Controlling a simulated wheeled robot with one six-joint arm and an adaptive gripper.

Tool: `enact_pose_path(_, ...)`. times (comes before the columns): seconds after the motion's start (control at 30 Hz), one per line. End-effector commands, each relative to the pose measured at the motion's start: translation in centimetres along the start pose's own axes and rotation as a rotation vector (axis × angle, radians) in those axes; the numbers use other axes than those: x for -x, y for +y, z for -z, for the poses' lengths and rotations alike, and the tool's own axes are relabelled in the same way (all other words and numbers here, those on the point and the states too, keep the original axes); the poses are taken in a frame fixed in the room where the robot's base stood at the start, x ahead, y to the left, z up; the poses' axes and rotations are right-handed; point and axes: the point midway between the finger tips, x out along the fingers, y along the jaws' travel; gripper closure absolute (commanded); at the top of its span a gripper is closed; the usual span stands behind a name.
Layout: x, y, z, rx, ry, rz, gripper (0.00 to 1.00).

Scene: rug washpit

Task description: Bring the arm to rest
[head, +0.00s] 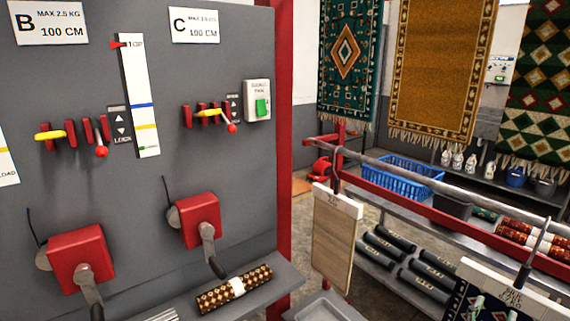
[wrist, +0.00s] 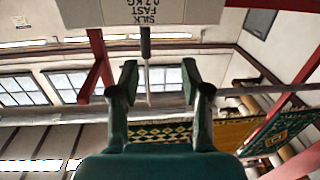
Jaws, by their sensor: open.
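My gripper (wrist: 159,78) shows in the wrist view with its two dark green fingers spread apart. No object is held between them. A thin upright rod shows in the gap between the fingers; I cannot tell how far beyond them it is. A pale label (wrist: 150,12), upside down and reading SILK FAST 0.7 KG, is at the top of the wrist view, beyond the fingertips.
A grey panel (head: 225,70) with red cranks (head: 198,218) and levers fills the left. A patterned roll (head: 232,289) lies on its ledge. Rugs (head: 437,65) hang behind a blue basket (head: 400,178).

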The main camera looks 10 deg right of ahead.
Motion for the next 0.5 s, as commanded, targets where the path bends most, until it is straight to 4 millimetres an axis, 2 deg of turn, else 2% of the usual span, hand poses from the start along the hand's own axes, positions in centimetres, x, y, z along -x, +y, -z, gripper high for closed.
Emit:
enact_pose_path(0.03, 1.0, -0.7, -1.6, 0.026, -0.014, 0.045, 0.53)
enact_pose_path(0.2, 5.2, -3.2, -6.4, 0.106, -0.045, 0.230, 0.53)
enact_pose_path(0.33, 8.9, -4.5, -9.7, 0.151, -0.064, 0.367, 0.53)
enact_pose_path(0.5, 14.3, -5.2, -13.4, 0.188, -0.088, 0.534, 0.53)
